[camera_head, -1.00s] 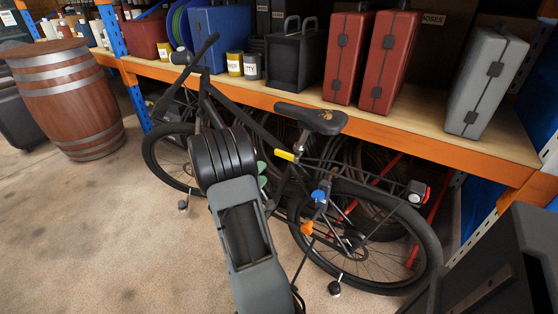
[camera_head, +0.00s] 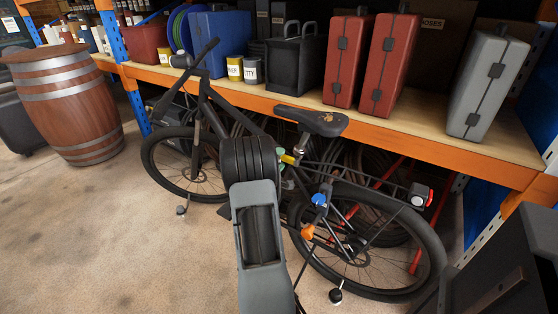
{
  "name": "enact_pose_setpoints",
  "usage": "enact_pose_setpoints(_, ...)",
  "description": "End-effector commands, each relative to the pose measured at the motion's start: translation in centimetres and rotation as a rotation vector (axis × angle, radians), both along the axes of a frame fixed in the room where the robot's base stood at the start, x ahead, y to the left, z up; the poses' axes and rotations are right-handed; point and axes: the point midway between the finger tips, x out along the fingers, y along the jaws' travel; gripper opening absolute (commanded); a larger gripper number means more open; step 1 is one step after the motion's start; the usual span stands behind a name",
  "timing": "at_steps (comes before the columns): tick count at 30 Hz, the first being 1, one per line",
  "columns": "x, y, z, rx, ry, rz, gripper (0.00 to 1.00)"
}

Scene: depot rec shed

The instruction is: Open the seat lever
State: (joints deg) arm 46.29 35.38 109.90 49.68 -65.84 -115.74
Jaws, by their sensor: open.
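A dark bicycle stands in front of the shelf, its black saddle (camera_head: 311,120) on a post near the picture's middle. A small yellow part (camera_head: 287,158), which looks like the seat lever, is at the seat clamp below the saddle. My arm's black and grey links cover part of the frame left of it and partly overlap the yellow part. My gripper (camera_head: 284,168) is mostly hidden behind these links; only a little pale green shows at their right edge, close below the yellow part. It is open, and I cannot tell whether it touches the lever.
A blue part (camera_head: 320,198) and an orange part (camera_head: 307,231) sit lower on the bicycle, near the rear wheel (camera_head: 385,290). The shelf (camera_head: 425,140) with cases runs behind. A barrel (camera_head: 68,105) stands left. Floor (camera_head: 110,240) at front left is clear.

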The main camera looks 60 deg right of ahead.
Motion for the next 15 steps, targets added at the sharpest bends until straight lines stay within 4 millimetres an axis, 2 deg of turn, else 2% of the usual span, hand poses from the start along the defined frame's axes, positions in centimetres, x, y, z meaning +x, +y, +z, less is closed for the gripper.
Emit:
enact_pose_setpoints(5, 0.0, 0.01, 0.0, 0.0, 0.0, 0.0, 0.56)
enact_pose_setpoints(15, 0.0, 0.03, 0.0, 0.0, 0.0, 0.0, 0.24)
